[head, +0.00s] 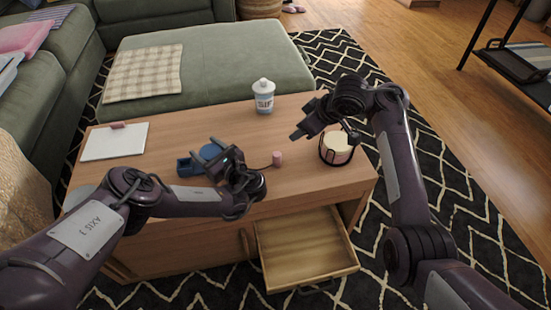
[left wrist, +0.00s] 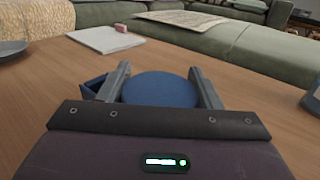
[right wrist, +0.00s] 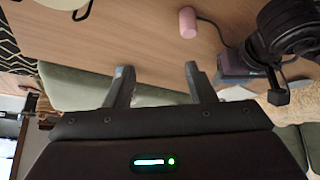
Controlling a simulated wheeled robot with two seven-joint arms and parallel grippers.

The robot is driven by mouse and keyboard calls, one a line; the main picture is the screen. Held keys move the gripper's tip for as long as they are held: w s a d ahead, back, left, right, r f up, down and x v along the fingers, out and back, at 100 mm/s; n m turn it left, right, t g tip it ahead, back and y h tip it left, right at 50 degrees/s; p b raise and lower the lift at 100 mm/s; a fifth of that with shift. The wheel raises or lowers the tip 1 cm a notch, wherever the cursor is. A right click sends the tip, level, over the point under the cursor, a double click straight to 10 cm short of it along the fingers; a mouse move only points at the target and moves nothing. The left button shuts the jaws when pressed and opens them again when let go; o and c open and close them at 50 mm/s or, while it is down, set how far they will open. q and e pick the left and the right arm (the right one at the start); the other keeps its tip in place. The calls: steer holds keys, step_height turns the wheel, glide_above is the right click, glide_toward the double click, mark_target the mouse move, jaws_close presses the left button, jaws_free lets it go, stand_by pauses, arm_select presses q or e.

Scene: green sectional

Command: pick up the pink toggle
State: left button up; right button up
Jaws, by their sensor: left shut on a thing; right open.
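A small pink cylinder (head: 277,158), which may be the pink toggle, stands on the wooden table, with a dark cord running from it towards my left gripper. It also shows in the right wrist view (right wrist: 187,22), beyond the fingertips and apart from them. A pink block (head: 118,124) lies on a white pad at the table's left; it shows in the left wrist view (left wrist: 150,28). My left gripper (head: 207,155) is shut on a round blue thing (left wrist: 160,89), low over the table. My right gripper (head: 298,133) is open and empty, above the table's right part.
A blue box (left wrist: 95,85) is beside the left fingers. A white-lidded jar (head: 264,98) stands at the back, and a cream candle in a black holder (head: 336,147) at the right. The table's drawer (head: 305,247) is open. A green ottoman (head: 225,60) stands behind.

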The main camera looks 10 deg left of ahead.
mark_target(278, 154)
steer(key=a+f, duration=0.2)
steer(key=f, duration=0.2)
steer(key=a+f+g+h, duration=0.1)
steer(key=a+f, duration=0.1)
steer(key=f, duration=0.2)
steer(key=a+f+g, duration=0.1)
steer(key=a+f, duration=0.2)
steer(key=f, duration=0.1)
steer(key=shift+s+n+h, duration=0.25)
steer(key=shift+n+h, duration=0.05)
steer(key=shift+n, duration=0.1)
jaws_close()
steer(key=shift+r, duration=5.05)
